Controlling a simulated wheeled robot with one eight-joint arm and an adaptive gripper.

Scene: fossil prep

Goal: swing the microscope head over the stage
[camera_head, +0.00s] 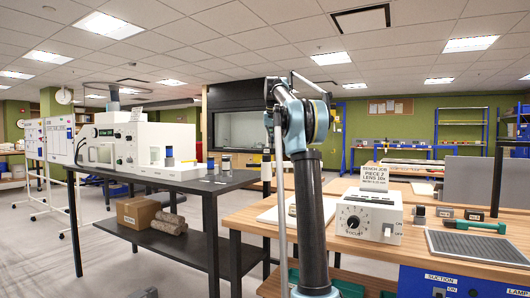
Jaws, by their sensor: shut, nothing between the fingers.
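I cannot make out a microscope head or a stage for certain. A thin grey upright pole (279,205) stands just left of my arm, in front of the wooden bench (240,219). Thin bars (309,83) show at the top near my arm's upper joint; I cannot tell whether they join the pole. My arm rises through the middle of the view, and its dark link and blue-grey joint hide part of what lies behind. My gripper is not clearly visible.
A grey control box (368,218) with a dial and sign sits on the wooden bench, beside a dark mesh panel (478,246) and a green-handled tool (474,226). At left, a black bench (186,186) holds a white machine (126,142). Floor (120,255) between is open.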

